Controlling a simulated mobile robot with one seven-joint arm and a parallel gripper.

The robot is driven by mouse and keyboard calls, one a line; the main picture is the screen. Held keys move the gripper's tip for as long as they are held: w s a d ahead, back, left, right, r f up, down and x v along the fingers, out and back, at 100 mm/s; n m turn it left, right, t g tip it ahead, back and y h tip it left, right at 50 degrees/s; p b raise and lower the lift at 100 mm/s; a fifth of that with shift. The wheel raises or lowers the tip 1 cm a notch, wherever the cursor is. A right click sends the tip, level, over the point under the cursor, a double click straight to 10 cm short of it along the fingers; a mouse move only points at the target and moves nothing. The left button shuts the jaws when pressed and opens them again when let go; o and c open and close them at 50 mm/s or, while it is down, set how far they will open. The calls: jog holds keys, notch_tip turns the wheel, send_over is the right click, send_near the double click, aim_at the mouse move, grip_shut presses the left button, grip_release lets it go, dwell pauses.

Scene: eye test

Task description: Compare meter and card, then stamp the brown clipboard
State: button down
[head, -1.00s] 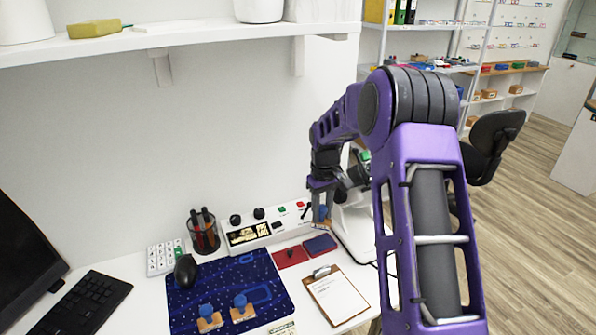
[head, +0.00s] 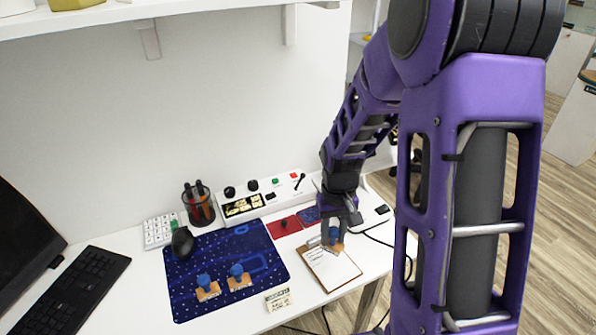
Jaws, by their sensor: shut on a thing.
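My gripper (head: 336,222) is shut on a stamp (head: 334,238) with a blue handle and a wooden base. The stamp is over the upper part of the brown clipboard (head: 311,262), which holds a white sheet. I cannot tell whether the stamp touches the sheet. The meter (head: 242,206) is a dark-framed display with pale yellow faces on the white control panel; its reading is too small to tell. The card (head: 279,299) is small and cream with dark marks, lying right of the blue mat's front corner. Its marks are too small to read.
Two more blue-handled stamps (head: 206,288) (head: 239,277) stand on the starry blue mat (head: 222,255). A red pad (head: 284,227) and a blue pad (head: 309,215) lie behind the clipboard. A pen cup (head: 199,207), calculator (head: 161,231), mouse (head: 183,241) and keyboard (head: 75,285) are left.

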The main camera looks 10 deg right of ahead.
aim_at(337, 247)
jog(key=shift+s+d+r, duration=0.1)
jog(key=shift+s+d, duration=0.4)
jog(key=shift+s, duration=0.15)
jog(key=shift+f+b, duration=2.4)
jog(key=shift+f, duration=0.5)
jog(key=shift+f+b, duration=0.4)
jog(key=shift+f, duration=0.2)
jog(key=shift+r, duration=0.1)
notch_tip(337, 247, up, 7)
jog(key=p, duration=0.5)
jog(key=shift+p, duration=0.4)
jog(key=shift+a, duration=0.1)
